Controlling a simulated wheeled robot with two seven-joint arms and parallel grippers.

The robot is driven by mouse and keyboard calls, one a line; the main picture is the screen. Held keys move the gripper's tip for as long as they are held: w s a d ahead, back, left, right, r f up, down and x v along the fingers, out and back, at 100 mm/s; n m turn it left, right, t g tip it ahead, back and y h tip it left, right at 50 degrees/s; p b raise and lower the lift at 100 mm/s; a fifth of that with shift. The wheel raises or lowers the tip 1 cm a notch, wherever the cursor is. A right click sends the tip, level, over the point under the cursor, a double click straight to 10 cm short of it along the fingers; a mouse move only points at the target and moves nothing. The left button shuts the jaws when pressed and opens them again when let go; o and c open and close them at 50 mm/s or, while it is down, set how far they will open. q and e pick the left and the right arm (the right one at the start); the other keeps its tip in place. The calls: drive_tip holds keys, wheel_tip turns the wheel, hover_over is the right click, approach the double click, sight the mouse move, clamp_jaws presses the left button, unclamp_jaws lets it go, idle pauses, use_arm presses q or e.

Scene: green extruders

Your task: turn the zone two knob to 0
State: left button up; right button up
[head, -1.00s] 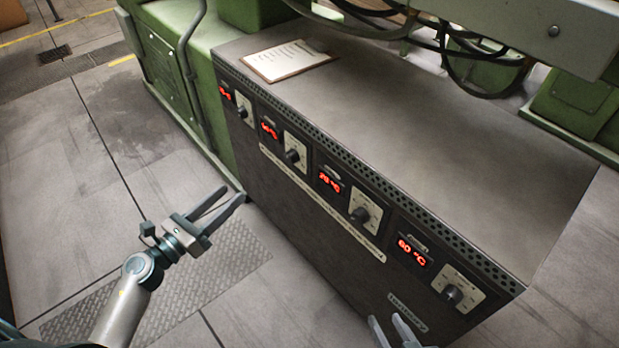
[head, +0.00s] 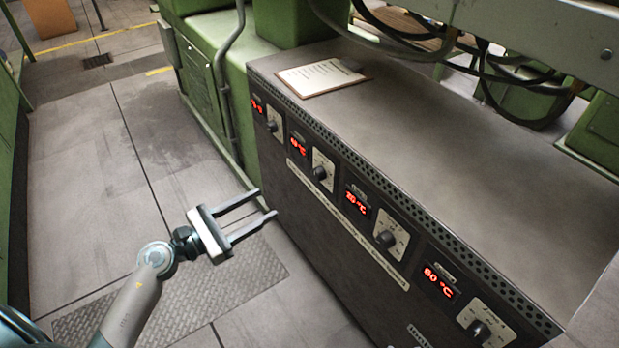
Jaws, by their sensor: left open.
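The dark control cabinet (head: 330,250) carries a row of several black knobs on pale dial plates, each beside a red display. The zone labels are too small to read. My left gripper (head: 268,203) is open and empty, left of the cabinet front and apart from the knobs. My right gripper does not show.
A clipboard (head: 322,76) with paper lies on the cabinet's top. Black cables (head: 490,60) hang behind it, and a green machine (head: 215,75) stands at the far left. The floor (head: 90,180) left of the cabinet is clear, with a ribbed metal plate (head: 110,318).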

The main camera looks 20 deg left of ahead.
use_arm(q)
approach(315, 176)
drive_tip(key=p+x, duration=0.1)
drive_tip(key=x, duration=0.5)
drive_tip(key=shift+w+d, duration=0.25)
drive_tip(key=shift+w, duration=0.05)
drive_tip(key=shift+w+d, duration=0.4)
drive_tip(key=shift+w, duration=0.2)
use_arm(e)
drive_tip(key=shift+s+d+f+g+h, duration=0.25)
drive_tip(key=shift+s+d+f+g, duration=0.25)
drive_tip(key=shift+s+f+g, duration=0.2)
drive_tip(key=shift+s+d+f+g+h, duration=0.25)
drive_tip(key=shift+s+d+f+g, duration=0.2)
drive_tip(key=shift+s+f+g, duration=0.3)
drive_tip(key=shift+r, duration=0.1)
use_arm(q)
drive_tip(key=c, duration=1)
